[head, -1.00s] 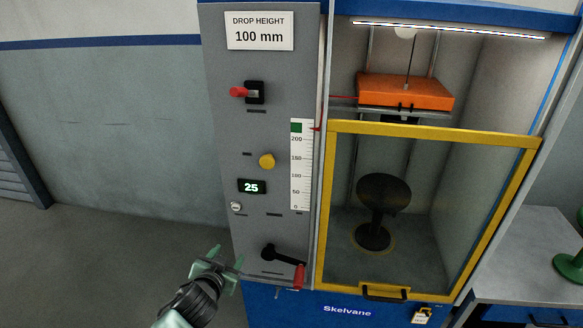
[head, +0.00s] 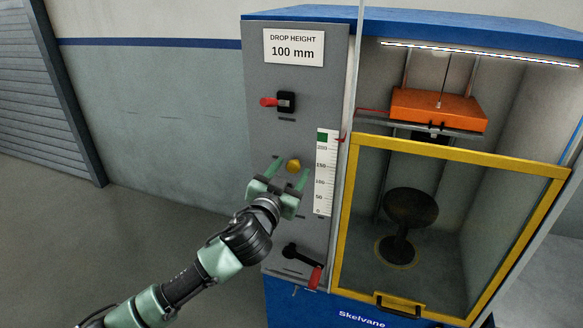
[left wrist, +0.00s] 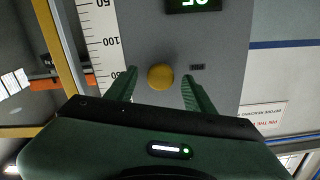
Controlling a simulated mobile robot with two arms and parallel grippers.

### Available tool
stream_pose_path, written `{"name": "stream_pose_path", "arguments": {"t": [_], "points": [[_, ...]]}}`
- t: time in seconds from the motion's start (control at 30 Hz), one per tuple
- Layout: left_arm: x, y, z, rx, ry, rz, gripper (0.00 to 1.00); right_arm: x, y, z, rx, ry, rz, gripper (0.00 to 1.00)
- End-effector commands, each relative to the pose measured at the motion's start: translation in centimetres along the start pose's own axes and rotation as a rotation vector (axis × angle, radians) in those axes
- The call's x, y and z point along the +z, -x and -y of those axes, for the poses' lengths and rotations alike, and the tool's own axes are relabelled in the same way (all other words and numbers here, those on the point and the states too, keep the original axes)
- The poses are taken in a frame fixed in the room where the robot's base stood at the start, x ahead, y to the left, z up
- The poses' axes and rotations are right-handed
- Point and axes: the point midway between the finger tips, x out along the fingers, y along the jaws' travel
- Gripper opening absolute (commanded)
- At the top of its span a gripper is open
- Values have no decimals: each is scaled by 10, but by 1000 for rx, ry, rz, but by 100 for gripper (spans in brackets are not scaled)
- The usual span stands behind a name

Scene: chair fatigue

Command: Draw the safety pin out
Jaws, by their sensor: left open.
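My left gripper (head: 293,166) is open in front of the grey machine panel (head: 262,150). A yellow knob (head: 293,165) lies between its fingertips in the head view. In the left wrist view the yellow knob (left wrist: 160,77) sits between the two green fingers, with a gap on each side. A red-handled part (head: 268,102) sticks out left from a black bracket (head: 286,101) higher on the panel. A thin red rod (head: 372,110) reaches toward the orange weight (head: 437,107). No label marks which part is the safety pin. My right gripper is not in view.
A yellow-framed guard door (head: 347,225) closes the bay holding a black stool (head: 410,210). A red-gripped crank (head: 315,277) is low on the panel. A white scale (head: 325,175) stands right of the knob. Floor to the left is clear.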

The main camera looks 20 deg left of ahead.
Motion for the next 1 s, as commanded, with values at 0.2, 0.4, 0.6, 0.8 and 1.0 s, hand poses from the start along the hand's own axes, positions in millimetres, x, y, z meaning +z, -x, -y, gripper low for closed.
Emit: {"name": "stream_pose_path", "arguments": {"t": [0.2,0.4,0.6,0.8,1.0], "points": [[0,-7,0,1,0,0,53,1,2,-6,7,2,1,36],[0,-7,0,1,0,0,42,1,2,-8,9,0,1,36],[0,-7,0,1,0,0,0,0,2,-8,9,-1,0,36],[1,-7,0,1,0,1,0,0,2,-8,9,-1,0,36],[1,-7,0,1,0,1,0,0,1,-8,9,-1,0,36]]}}
